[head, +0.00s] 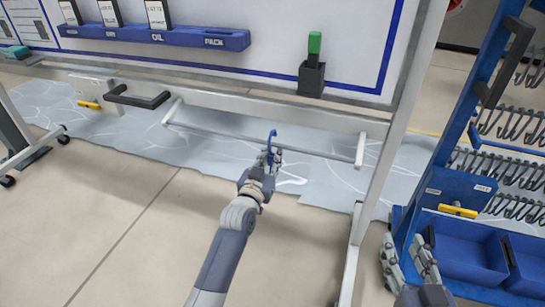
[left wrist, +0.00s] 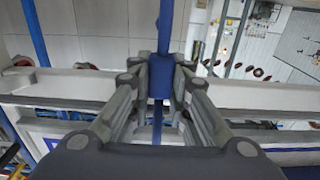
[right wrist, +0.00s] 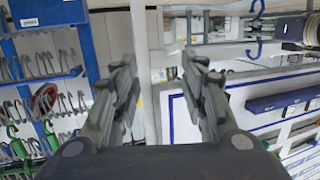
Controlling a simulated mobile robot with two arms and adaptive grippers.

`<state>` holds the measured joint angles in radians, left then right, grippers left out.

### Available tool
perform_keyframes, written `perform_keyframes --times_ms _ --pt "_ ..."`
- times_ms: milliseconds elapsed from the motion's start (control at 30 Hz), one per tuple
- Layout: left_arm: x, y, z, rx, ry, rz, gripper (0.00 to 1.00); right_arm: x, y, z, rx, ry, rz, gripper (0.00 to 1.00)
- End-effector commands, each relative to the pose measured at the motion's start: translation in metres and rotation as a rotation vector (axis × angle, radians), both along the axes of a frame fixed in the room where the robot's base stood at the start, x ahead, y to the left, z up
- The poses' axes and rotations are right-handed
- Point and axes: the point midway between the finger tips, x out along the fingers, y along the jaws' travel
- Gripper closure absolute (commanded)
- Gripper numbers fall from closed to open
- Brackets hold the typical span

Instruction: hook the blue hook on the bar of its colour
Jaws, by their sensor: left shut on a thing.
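The blue hook (head: 272,135) is upright in my left gripper (head: 268,158), its curved end up. In the left wrist view the blue body (left wrist: 160,78) sits between the shut fingers (left wrist: 160,90). A pale grey bar (head: 220,136) runs between two end brackets under the white board, and the hook's curved end shows just above its line. I cannot tell whether hook and bar touch. No blue colour shows on this bar. My right gripper (head: 408,262) is open and empty, low at the right; its spread fingers also show in the right wrist view (right wrist: 160,95).
A blue rack (head: 458,185) with several grey hooks and blue bins (head: 470,250) stands at the right. A white frame post (head: 385,150) stands between rack and bar. A dark handle (head: 140,97) juts out left of the bar. The floor before the bar is clear.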

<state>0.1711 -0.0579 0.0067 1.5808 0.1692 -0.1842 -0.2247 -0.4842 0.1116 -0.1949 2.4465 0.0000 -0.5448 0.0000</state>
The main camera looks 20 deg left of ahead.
Motion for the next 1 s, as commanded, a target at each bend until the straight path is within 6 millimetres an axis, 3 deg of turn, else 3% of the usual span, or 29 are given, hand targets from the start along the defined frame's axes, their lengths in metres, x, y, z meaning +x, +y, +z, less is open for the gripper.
perform_keyframes --times_ms 567,1000 --pt "-0.041 0.001 0.001 0.0 0.001 0.0 1.0 -0.012 -0.007 -0.031 -0.04 0.162 -0.011 0.6" --pt "-0.049 0.002 0.002 0.0 0.0 0.001 1.0 -0.027 -0.015 -0.056 -0.073 0.303 -0.021 0.6"
